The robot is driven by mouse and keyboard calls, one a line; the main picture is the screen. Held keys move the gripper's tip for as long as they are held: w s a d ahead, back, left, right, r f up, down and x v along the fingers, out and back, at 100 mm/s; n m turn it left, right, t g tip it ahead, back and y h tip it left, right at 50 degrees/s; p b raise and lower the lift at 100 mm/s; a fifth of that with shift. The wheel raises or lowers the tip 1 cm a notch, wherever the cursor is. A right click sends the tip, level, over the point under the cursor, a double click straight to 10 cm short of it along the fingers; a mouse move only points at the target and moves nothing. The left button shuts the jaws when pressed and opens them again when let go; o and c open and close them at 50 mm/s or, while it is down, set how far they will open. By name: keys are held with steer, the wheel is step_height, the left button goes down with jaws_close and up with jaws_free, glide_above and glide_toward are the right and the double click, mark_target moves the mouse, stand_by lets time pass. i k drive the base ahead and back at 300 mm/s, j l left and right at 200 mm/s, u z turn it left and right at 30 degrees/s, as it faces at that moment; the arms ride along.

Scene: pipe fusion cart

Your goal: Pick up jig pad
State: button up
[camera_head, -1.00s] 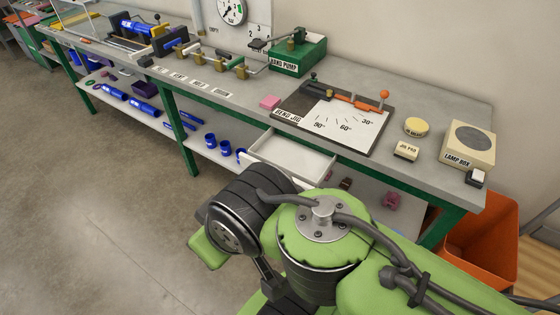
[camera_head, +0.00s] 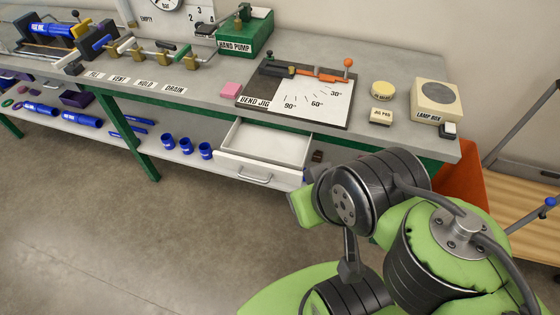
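The jig pad (camera_head: 381,117) is a small cream block with a dark-lettered label on its front. It lies on the grey bench top, right of the bend jig board (camera_head: 310,106) and left of the lamp box (camera_head: 437,98). A round yellow tin (camera_head: 383,91) sits just behind it. My green and black arm is in the lower right, in front of the bench and below the jig pad. My gripper does not show, so I cannot tell its state.
An empty drawer (camera_head: 262,149) stands open below the bench front. A pink block (camera_head: 230,89) lies left of the bend jig. A small black-and-white item (camera_head: 449,130) sits at the front right edge. An orange bin (camera_head: 463,172) stands beneath the bench's right end.

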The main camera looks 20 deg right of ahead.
mark_target(379, 117)
steer(key=l+z, duration=0.2)
steer(key=z, duration=1.1)
